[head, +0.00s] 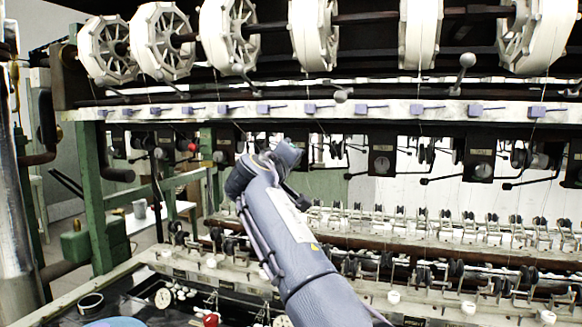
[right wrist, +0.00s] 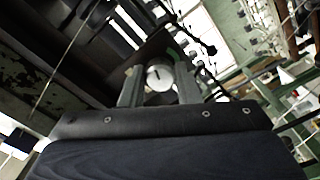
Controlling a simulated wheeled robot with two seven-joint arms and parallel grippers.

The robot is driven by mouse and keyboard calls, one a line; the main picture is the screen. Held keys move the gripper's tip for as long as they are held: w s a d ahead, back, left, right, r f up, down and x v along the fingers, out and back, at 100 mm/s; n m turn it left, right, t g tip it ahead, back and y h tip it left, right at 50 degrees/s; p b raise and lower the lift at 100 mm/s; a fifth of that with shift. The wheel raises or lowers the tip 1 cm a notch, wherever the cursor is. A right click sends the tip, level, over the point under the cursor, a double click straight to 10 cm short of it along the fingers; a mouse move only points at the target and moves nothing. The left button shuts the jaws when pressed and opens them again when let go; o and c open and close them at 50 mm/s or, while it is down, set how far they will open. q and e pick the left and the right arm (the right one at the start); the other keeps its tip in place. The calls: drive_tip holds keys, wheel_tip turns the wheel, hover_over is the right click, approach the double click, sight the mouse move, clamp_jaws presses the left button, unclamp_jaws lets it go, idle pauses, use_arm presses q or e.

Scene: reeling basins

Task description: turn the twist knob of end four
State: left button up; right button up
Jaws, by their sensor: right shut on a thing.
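A round pale twist knob (right wrist: 160,77) with a dark slot across its face shows in the right wrist view. My right gripper (right wrist: 158,84) has one finger on either side of it and is shut on it. I cannot read a number there to tell which end it belongs to. In the head view my right arm comes up from the bottom, and its wrist hides the gripper and the knob. My left gripper is not in view.
White reels (head: 318,35) hang along the top of the machine. Below them runs a pale rail (head: 380,110) with purple blocks. Dark square plates (head: 382,163) and thin rods hang under it. A bench of small fittings (head: 440,235) and basins lies below.

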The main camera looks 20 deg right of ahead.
drive_tip(key=shift+w+f+m+b, duration=0.15)
drive_tip(key=shift+m+b, duration=0.4)
drive_tip(key=shift+m, duration=3)
drive_tip(key=shift+s+f+m+b, duration=0.1)
drive_tip(key=shift+m+b, duration=0.45)
drive_tip(key=shift+m, duration=3)
drive_tip(key=o, duration=0.9)
drive_tip(key=shift+o, duration=0.4)
drive_tip(key=shift+r, duration=0.1)
drive_tip(key=shift+a, duration=0.1)
